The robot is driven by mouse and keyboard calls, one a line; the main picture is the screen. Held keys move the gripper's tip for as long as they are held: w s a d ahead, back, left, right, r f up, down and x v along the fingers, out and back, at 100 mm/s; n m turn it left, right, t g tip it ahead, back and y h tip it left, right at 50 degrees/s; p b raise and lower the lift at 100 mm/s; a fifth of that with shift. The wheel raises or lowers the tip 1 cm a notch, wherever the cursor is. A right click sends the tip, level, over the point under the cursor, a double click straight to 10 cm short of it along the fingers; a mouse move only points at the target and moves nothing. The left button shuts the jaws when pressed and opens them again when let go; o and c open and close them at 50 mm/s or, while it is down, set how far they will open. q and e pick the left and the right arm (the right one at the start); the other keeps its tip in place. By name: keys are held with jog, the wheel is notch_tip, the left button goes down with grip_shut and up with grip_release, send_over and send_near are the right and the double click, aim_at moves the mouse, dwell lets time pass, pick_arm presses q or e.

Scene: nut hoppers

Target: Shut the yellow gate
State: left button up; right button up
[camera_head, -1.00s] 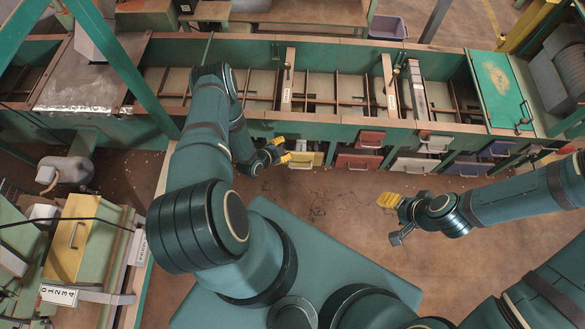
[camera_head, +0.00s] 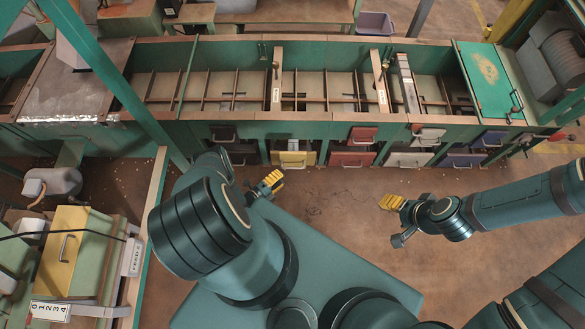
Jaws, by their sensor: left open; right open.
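The yellow gate (camera_head: 297,158) is a small yellow front with a handle, low on the near side of the green hopper bench (camera_head: 240,130). I cannot tell how far it stands out. My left gripper (camera_head: 274,180), with yellow fingers, is open and empty, a little in front of and left of the yellow gate, apart from it in the picture. My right gripper (camera_head: 388,202), also yellow-fingered, is open and empty over the floor, to the right and nearer to me.
Red gates (camera_head: 351,158), pale gates (camera_head: 408,159) and blue gates (camera_head: 462,160) line the bench front to the right. A machine with a yellow panel (camera_head: 62,248) stands at the left. Brown floor (camera_head: 335,195) between my grippers is clear.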

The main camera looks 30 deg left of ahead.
aim_at(292, 168)
pick_arm(q)
jog(key=b+x, duration=0.1)
jog(key=x, duration=0.6)
jog(key=shift+w+f, duration=0.1)
jog(key=shift+w, duration=0.25)
grip_shut()
